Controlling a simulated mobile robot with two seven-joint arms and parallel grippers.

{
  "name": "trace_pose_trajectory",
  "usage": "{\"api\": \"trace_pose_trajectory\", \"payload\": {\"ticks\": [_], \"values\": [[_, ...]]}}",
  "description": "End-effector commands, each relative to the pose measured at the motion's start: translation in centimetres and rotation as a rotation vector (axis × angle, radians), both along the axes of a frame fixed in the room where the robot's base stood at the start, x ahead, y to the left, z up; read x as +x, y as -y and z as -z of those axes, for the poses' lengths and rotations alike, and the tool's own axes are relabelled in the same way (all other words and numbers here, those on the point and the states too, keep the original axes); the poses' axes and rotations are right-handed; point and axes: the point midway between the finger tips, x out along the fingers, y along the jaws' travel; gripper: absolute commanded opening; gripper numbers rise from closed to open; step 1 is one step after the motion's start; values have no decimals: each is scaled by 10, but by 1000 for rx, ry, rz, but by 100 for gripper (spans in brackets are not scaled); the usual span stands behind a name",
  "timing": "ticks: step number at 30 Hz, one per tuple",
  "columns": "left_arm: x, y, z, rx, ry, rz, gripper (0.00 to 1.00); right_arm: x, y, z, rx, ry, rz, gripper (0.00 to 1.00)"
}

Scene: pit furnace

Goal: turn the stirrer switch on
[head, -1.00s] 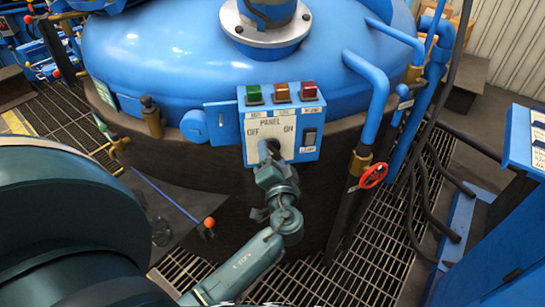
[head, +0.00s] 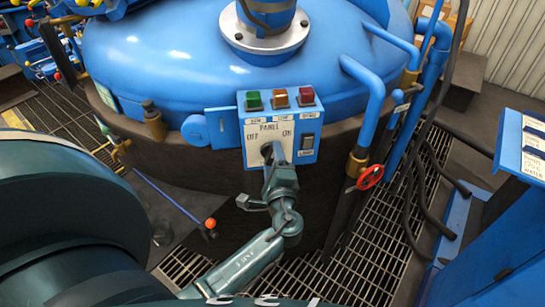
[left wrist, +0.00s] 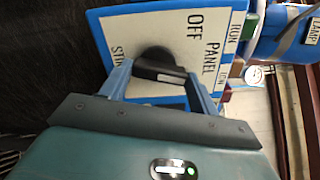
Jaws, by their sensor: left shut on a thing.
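The stirrer switch (left wrist: 160,62) is a black rotary knob on a white label plate (left wrist: 112,30), which carries the words PANEL and OFF in the left wrist view. My left gripper (left wrist: 159,82) is shut on the knob, one finger at each side. In the head view the same gripper (head: 275,156) reaches up to the control box (head: 318,120) and hides part of the knob. OFF is left of the knob there and ON is right. My right gripper is not in view.
Green (head: 253,101), amber (head: 280,97) and red (head: 306,96) lamps top the box, with a lamp rocker (head: 307,142) at its right. A blue vessel (head: 180,60) stands behind. Metal grating covers the floor.

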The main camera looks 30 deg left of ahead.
Motion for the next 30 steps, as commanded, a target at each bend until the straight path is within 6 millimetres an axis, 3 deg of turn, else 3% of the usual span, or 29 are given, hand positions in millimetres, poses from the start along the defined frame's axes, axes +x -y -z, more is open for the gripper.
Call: {"api": "trace_pose_trajectory", "payload": {"ticks": [15,30], "values": [[2,1,-2,295,-257,1,38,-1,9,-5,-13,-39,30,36],[2,1,0,374,-328,0,38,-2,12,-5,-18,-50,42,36]]}}
